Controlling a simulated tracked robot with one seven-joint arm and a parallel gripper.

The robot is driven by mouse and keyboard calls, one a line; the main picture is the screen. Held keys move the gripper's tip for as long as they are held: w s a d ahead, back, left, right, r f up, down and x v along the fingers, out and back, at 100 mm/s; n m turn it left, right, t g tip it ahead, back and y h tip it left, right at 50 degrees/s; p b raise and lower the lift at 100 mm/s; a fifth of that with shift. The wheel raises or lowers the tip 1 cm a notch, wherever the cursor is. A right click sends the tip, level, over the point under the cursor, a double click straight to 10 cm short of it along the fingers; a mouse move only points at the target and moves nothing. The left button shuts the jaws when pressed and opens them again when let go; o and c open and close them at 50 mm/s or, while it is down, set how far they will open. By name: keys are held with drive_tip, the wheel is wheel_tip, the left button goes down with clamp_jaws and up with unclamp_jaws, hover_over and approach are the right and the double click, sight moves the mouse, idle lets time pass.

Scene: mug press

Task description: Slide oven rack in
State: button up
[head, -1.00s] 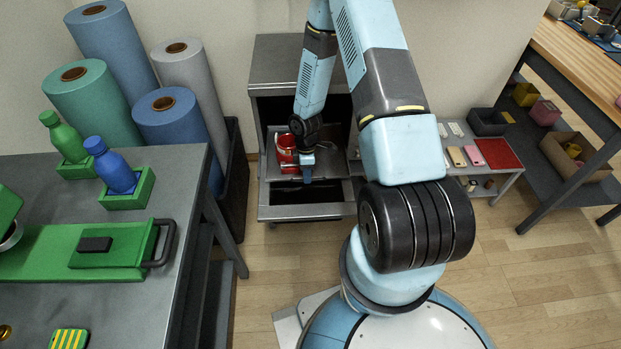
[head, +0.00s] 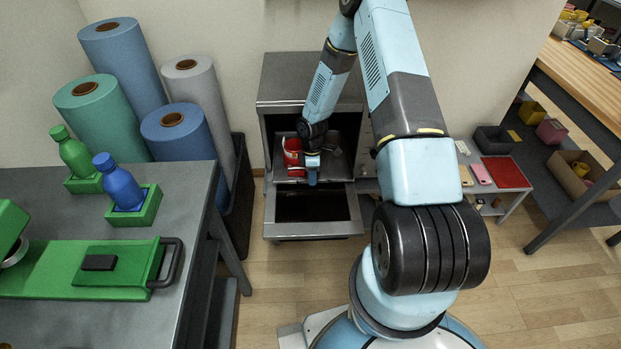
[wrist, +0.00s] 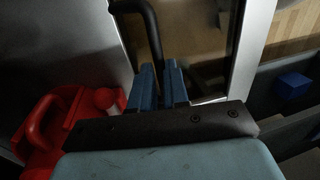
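The grey oven (head: 310,85) stands against the wall with its front open and its door (head: 315,232) folded down. The metal oven rack (head: 335,162) sits partly inside, its front part out over the door. In the wrist view, the blue fingers (wrist: 159,82) are close together on either side of a black rack handle (wrist: 150,25). The actual contact is partly hidden.
A grey table (head: 195,200) with green and blue items stands at left. Large rolls (head: 170,130) stand in a dark bin beside the oven. A low shelf (head: 510,190) with small items is at right. Floor in front of the door is clear.

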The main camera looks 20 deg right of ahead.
drive_tip(key=o, duration=0.4)
drive_tip(key=shift+r, duration=0.1)
drive_tip(key=v, duration=1.1)
drive_tip(key=shift+r, duration=0.4)
drive_tip(key=shift+c, duration=0.3)
